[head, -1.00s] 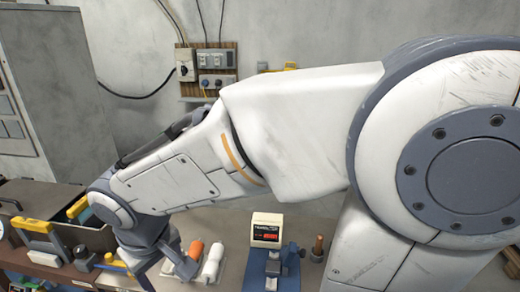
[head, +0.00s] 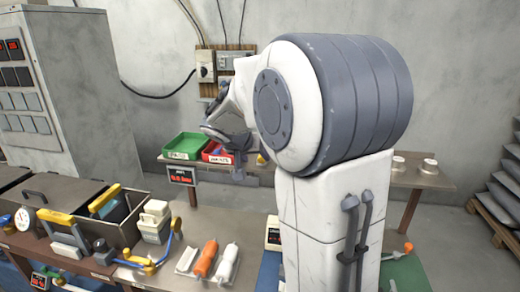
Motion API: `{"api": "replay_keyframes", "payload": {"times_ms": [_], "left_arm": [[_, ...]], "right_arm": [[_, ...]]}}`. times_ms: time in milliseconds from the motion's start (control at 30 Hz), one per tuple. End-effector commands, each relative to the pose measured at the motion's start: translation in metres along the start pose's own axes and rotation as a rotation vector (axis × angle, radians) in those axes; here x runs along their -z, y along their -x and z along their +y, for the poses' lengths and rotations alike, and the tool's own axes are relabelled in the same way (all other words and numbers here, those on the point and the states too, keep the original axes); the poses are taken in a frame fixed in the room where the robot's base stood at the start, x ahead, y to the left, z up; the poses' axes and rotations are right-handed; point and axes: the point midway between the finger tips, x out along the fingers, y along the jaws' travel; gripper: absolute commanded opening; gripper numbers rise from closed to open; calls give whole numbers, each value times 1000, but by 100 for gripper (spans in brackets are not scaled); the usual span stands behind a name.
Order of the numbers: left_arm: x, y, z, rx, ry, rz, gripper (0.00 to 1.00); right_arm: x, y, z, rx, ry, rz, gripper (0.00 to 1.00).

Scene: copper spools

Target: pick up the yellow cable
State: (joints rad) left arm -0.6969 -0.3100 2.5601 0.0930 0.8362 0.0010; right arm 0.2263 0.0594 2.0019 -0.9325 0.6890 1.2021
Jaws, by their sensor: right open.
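I cannot make out a yellow cable for certain. A small yellow piece (head: 262,159) shows beside my arm, right of the red bin (head: 217,153), mostly hidden and too small to identify. My right gripper (head: 240,170) is small and partly hidden, pointing down by the red bin at the back shelf. It is open, and I see nothing held in it. My right arm's large shoulder and elbow cover the middle of the view. My left gripper is not in view.
A green bin (head: 185,146) stands left of the red one. A grey cabinet (head: 75,90) stands at left.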

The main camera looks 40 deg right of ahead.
Motion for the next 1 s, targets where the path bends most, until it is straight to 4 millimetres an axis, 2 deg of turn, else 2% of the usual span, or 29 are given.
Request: {"api": "replay_keyframes", "payload": {"times_ms": [33,100,233,533,700,1000], "left_arm": [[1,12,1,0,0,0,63],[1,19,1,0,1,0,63],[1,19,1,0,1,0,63],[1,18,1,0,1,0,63],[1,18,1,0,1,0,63],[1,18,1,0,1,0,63]], "right_arm": [[7,-5,3,-5,2,-5,65],[11,-16,4,-5,2,-6,65],[8,-34,3,-3,2,-3,65],[8,-39,2,0,1,-1,65],[8,-39,2,0,1,-1,0],[8,-39,2,0,1,0,0]]}}
